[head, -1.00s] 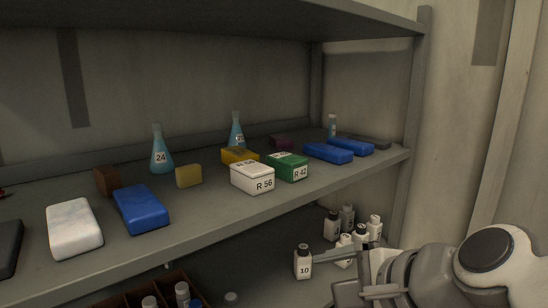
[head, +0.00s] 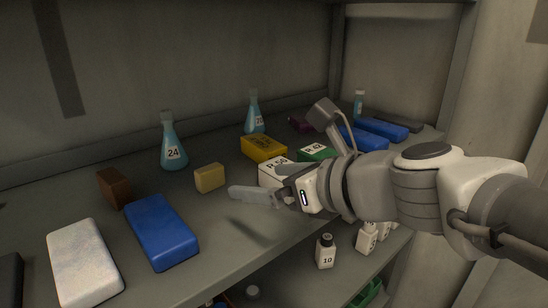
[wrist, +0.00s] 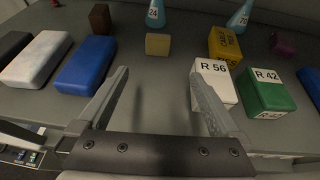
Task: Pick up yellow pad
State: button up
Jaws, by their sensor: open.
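The yellow pad (head: 209,178) is a small plain yellow block on the shelf, in front of the flask marked 24. In the wrist view the yellow pad (wrist: 158,44) lies straight ahead, centred beyond my fingertips and apart from them. My gripper (head: 250,194) is over the front of the shelf, to the right of the pad and nearer the edge. In the wrist view my gripper (wrist: 158,78) is open, with nothing between its fingers. Its right finger passes in front of the white R 56 box (wrist: 215,85).
A yellow lettered box (head: 264,148) and a green R 42 box (head: 317,153) stand to the right. A blue block (head: 160,232), brown block (head: 113,188) and white block (head: 83,262) lie left. Flasks (head: 173,143) (head: 255,112) stand behind. Shelf before the pad is bare.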

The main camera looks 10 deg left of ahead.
aim_at(213, 174)
jog(key=b+x, duration=0.2)
jog(key=x, duration=0.9)
jog(key=shift+w+a+f, duration=0.1)
jog(key=shift+w+a, duration=0.15)
jog(key=shift+a, duration=0.05)
jog(key=shift+a+r+x, duration=0.15)
jog(key=shift+r+x, duration=0.05)
jog(key=shift+x, duration=1.25)
jog(key=shift+a+r+x, duration=0.1)
jog(key=shift+r+x, duration=0.05)
jog(key=shift+x, duration=1.35)
jog(key=shift+s, duration=0.1)
jog(key=shift+c, duration=0.2)
jog(key=c, duration=1.3)
jog(key=shift+r, duration=0.15)
